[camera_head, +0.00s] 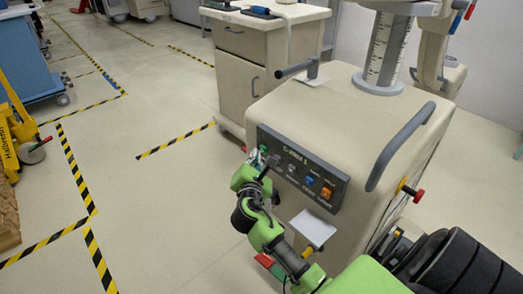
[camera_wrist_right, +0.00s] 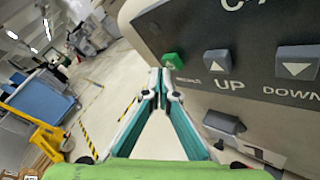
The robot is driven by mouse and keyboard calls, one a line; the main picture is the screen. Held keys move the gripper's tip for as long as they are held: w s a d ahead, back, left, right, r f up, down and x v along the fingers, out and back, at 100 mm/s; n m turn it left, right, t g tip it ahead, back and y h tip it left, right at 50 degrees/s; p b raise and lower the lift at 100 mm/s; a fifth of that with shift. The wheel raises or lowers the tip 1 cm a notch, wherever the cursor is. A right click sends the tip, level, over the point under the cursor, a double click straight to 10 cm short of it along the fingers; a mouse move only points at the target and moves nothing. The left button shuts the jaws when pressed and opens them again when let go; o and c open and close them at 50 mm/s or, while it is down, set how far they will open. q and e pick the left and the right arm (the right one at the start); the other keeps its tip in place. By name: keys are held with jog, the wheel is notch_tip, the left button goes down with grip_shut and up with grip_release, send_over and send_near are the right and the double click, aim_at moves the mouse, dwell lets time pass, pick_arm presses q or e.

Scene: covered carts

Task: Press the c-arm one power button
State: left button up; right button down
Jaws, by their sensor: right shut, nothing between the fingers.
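The C-arm one console (camera_head: 330,110) is a beige cabinet with a dark control panel (camera_head: 300,160) on its front, labelled C-ARM 1. The green power button (camera_head: 264,148) is at the panel's left end. It also shows in the right wrist view (camera_wrist_right: 173,61), just beyond the fingertips. My right gripper (camera_head: 268,162) is shut and empty, with its tips in front of the panel's left end. In the right wrist view its fingertips (camera_wrist_right: 160,78) meet just below and left of the green button. I cannot tell if they touch it. My left gripper is not in view.
Grey UP (camera_wrist_right: 217,62) and DOWN (camera_wrist_right: 297,63) buttons sit right of the green one; blue (camera_head: 309,181) and orange (camera_head: 326,193) buttons are farther right. A grey handle (camera_head: 400,145) sticks out at the console's right. A beige drawer cart (camera_head: 245,70) stands behind.

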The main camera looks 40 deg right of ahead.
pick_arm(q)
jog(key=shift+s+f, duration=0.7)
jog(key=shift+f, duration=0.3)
pick_arm(e)
jog(key=a, duration=0.6)
jog(key=shift+s+a, duration=0.15)
jog(key=shift+s, duration=0.1)
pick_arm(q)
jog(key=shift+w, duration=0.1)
pick_arm(e)
jog(key=shift+f, duration=0.1)
